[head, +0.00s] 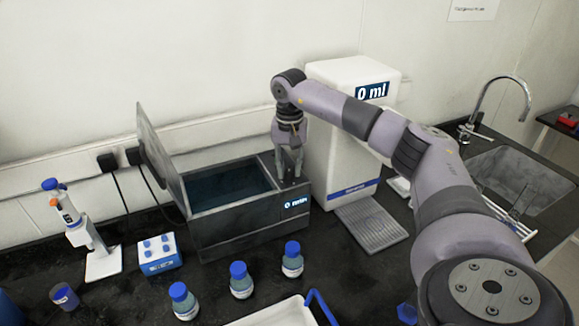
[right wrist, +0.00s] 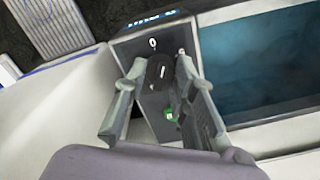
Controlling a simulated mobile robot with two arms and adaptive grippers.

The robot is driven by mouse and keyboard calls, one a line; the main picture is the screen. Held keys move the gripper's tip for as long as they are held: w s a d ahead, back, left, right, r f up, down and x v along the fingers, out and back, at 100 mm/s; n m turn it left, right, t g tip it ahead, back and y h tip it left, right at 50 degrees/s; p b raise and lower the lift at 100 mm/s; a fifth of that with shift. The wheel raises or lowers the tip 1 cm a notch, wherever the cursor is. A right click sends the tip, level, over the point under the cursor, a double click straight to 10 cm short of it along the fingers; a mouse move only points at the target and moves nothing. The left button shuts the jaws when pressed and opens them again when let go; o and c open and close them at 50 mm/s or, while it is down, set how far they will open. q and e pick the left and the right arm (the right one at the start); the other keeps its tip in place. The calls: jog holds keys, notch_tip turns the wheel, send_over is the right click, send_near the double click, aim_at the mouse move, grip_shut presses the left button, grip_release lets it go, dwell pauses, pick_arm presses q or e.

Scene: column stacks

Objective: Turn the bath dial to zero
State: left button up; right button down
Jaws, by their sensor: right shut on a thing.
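The water bath (head: 240,225) is a grey box with its lid standing open and blue water inside. Its control panel (head: 300,177) is at the right end. The black round dial (right wrist: 160,72) sits on the panel in the right wrist view, with a white mark on it and a "0" printed just above. My right gripper (right wrist: 155,75) has its fingers on either side of the dial, shut on it. In the head view my right gripper (head: 289,172) points down onto the panel and hides the dial. A small green light (right wrist: 169,114) shows below the dial. My left gripper is not in view.
A white dispenser (head: 340,130) reading "0 ml" stands close right of the bath. Several blue-capped bottles (head: 241,280), a blue rack (head: 158,254) and a pipette stand (head: 95,250) are in front and left. A sink (head: 525,180) is at right.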

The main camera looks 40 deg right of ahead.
aim_at(289, 168)
jog(key=n, duration=0.5)
jog(key=shift+w+r+n, duration=0.1)
jog(key=shift+r+n, duration=0.05)
jog(key=shift+n, duration=0.25)
dwell(0.4)
jog(key=c, duration=1.3)
grip_release()
notch_tip(289, 168, up, 12)
jog(key=shift+f, duration=0.1)
